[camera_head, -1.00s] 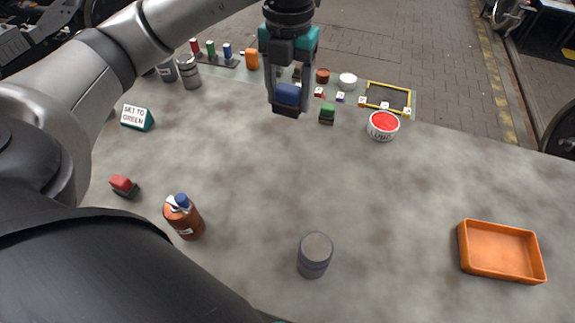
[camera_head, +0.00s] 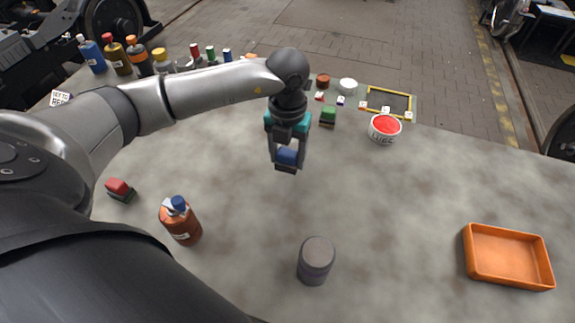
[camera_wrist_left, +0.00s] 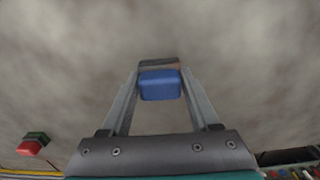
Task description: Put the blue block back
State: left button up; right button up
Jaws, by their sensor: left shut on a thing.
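The blue block (camera_head: 287,157) has a blue top and a dark lower part. It is between the fingers of my left gripper (camera_head: 286,160), which is shut on it. In the left wrist view the blue block (camera_wrist_left: 159,84) sits between the two fingertips (camera_wrist_left: 160,88), over the grey mottled table. In the head view the gripper points down over the middle of the table; I cannot tell how high the block is. A green block (camera_head: 328,116) stands behind it to the right, and a red block (camera_head: 120,189) lies at the left. My right gripper is not in view.
An orange tray (camera_head: 470,262) is at the right front. A grey cylinder (camera_head: 316,260) and an orange-brown bottle (camera_head: 181,222) stand in front. A red-topped tin (camera_head: 384,128) and a yellow-edged frame (camera_head: 389,90) are behind right. The table's right middle is clear.

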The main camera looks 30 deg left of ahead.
aim_at(288, 165)
pick_arm(q)
jog(key=shift+f, duration=1.75)
jog(key=shift+f+b, duration=0.15)
jog(key=shift+b, duration=0.2)
jog(key=o, duration=1.3)
jog(key=shift+r, duration=0.3)
notch_tip(288, 165, up, 12)
jog(key=shift+f+p, duration=0.1)
jog(key=shift+p, duration=0.75)
